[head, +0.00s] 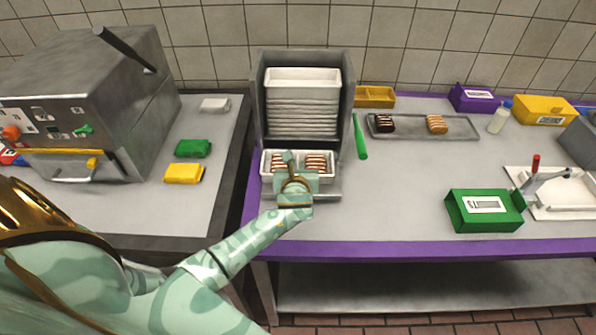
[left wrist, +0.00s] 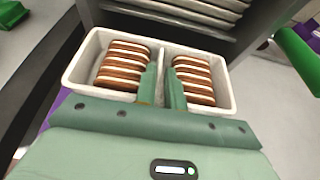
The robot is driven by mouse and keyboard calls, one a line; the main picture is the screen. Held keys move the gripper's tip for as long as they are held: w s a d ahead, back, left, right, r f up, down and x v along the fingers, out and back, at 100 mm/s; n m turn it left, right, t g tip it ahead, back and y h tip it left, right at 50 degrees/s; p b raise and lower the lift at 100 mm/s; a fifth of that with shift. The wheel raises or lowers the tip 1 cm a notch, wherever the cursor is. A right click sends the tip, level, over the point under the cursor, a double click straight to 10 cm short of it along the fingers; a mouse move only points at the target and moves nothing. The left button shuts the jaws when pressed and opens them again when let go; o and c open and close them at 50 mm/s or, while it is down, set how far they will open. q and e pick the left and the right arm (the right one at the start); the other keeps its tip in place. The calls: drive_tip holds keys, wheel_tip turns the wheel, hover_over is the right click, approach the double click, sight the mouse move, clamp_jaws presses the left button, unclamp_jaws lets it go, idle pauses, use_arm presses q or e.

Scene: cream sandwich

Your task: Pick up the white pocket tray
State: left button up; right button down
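The white pocket tray (head: 266,169) sits at the foot of the grey tray dispenser in the head view. It has two pockets with a row of brown and cream sandwich cookies in each. In the left wrist view the tray (left wrist: 84,62) fills the upper middle, with a divider between the pockets. My left gripper (head: 288,158) reaches the tray from the front. My right gripper is not in view.
The dispenser (head: 346,100) holds a stack of white trays above. A green stick (head: 360,137) lies to its right, and a metal tray (head: 410,133) with cookies lies beyond. A green box (head: 485,211) stands at the right. The counter's middle is clear.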

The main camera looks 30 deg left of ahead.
use_arm(q)
drive_tip(key=shift+x, duration=0.85)
drive_tip(key=shift+w+a+f, duration=0.1)
drive_tip(key=shift+w+f, duration=0.1)
drive_tip(key=shift+w, duration=0.05)
drive_tip(key=shift+s, duration=0.1)
clamp_jaws()
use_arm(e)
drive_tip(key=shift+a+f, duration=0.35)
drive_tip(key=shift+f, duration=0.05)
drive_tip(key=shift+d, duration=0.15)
use_arm(q)
drive_tip(key=shift+r, duration=0.15)
